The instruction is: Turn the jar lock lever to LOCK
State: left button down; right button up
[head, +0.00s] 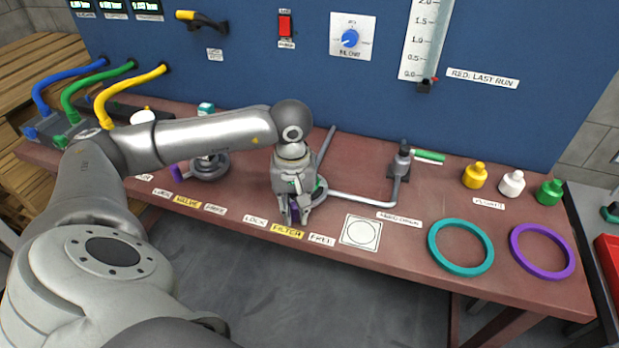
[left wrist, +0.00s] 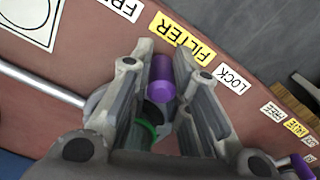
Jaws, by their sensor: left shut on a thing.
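The lock lever has a purple grip, seen in the left wrist view (left wrist: 160,82) between my left gripper's fingers. My left gripper (head: 293,218) is shut on this grip, pointing down at the front of the bench. The lever points toward the yellow FILTER label (head: 287,231), which lies between the LOCK label (head: 255,221) and the FREE label (head: 321,240). In the left wrist view the grip aims near the FREE-side end of the FILTER label (left wrist: 182,38). My gripper hides most of the lever's round base. My right gripper is not in view.
Another purple lever (head: 176,174) stands left by the VALVE label (head: 186,202). A metal pipe (head: 355,200) runs right from the filter. The blue panel (head: 380,85) closes the back.

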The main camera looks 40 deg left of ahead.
pick_arm(q)
jog(key=shift+s+a+m, duration=0.2)
jog(key=shift+a+m, duration=0.2)
jog(key=shift+a, duration=0.25)
jog(key=c, duration=1.7)
grip_release()
jog(key=o, duration=0.4)
jog(key=shift+s+a+f, duration=0.1)
jog(key=shift+a, duration=0.05)
jog(key=shift+c, duration=0.2)
jog(key=shift+d, duration=0.2)
jog(key=shift+r, duration=0.35)
notch_tip(320, 180, up, 11)
jog(key=shift+r, duration=0.2)
